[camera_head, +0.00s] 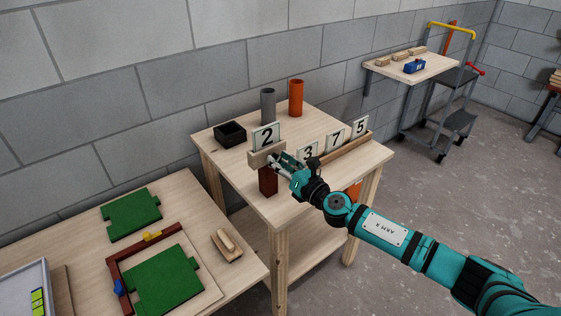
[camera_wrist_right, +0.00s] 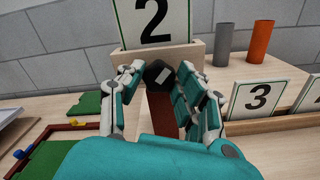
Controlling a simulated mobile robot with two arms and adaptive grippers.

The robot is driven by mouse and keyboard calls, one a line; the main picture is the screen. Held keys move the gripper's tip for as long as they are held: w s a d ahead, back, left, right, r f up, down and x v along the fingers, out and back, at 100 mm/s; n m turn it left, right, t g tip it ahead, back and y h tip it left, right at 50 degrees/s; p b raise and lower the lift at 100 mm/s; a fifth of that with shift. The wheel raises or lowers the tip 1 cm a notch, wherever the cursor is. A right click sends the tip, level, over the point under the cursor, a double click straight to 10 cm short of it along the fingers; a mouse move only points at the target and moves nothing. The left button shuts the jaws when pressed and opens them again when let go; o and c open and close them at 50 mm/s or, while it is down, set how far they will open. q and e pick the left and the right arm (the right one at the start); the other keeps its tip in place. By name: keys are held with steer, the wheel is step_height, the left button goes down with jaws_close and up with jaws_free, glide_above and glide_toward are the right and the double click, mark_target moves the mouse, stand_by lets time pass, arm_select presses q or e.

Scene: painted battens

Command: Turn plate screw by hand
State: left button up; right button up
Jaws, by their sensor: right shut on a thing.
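The number 2 plate (camera_head: 266,135) stands upright in a slotted wooden block (camera_head: 258,158) on top of a dark red post (camera_head: 268,183). In the right wrist view the plate (camera_wrist_right: 154,20) is cut off at the top. A black screw knob (camera_wrist_right: 158,74) with a pale square mark sits at the front of the block, facing me. My right gripper (camera_head: 276,161) is shut on the knob, its fingers on both sides of it. In the head view the fingers hide the knob. My left gripper is not in view.
Plates 3 (camera_head: 309,152), 7 (camera_head: 335,139) and 5 (camera_head: 359,127) stand in a wooden rack right of the post. A black box (camera_head: 230,134), a grey cylinder (camera_head: 268,106) and an orange cylinder (camera_head: 296,98) stand behind. A lower table with green panels (camera_head: 163,281) is at left.

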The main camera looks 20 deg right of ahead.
steer(key=shift+f, duration=0.15)
stand_by(0.3)
steer(key=o, duration=1.1)
steer(key=shift+o, duration=0.2)
steer(key=shift+s, duration=0.1)
steer(key=v, duration=1.2)
